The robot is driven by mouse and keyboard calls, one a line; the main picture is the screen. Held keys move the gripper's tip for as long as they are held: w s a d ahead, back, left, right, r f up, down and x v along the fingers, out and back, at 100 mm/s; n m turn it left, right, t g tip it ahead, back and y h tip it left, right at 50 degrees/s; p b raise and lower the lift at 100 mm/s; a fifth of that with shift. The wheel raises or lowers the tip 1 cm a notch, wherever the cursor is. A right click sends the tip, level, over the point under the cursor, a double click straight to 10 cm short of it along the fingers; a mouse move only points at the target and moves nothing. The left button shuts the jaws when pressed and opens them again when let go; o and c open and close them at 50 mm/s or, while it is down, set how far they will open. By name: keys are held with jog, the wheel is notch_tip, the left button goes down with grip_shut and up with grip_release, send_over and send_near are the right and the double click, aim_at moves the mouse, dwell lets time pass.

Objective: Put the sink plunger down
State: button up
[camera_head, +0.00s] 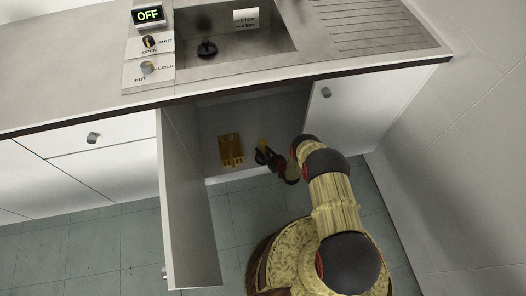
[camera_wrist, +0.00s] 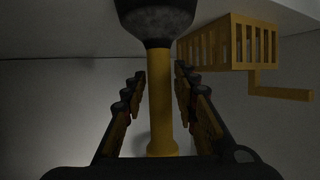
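The sink plunger has a yellow handle and a black cup. In the wrist view the plunger (camera_wrist: 160,100) stands with its handle between the fingers of my gripper (camera_wrist: 161,76), and its cup is cut off by the top edge. Narrow gaps show on both sides of the handle, so my gripper looks open around it. In the head view my gripper (camera_head: 268,157) is inside the open cabinet (camera_head: 208,118) under the sink. The yellow handle (camera_head: 262,144) shows just above it; the cup is hidden there. I cannot tell whether the cup touches the cabinet floor.
A yellow slatted rack (camera_head: 231,150) is in the cabinet left of my gripper; it shows at upper right in the wrist view (camera_wrist: 228,45). The open cabinet door (camera_head: 190,200) stands to the left of my arm. The closed right door (camera_head: 355,115) is close on the other side.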

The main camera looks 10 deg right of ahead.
jog(key=shift+o, duration=0.7)
jog(key=shift+s+d+r, duration=0.1)
jog(key=shift+s+r, duration=0.05)
jog(key=shift+r, duration=0.1)
jog(key=p+v, duration=0.4)
jog(key=v, duration=0.7)
jog(key=shift+s, duration=0.25)
jog(key=shift+d, duration=0.1)
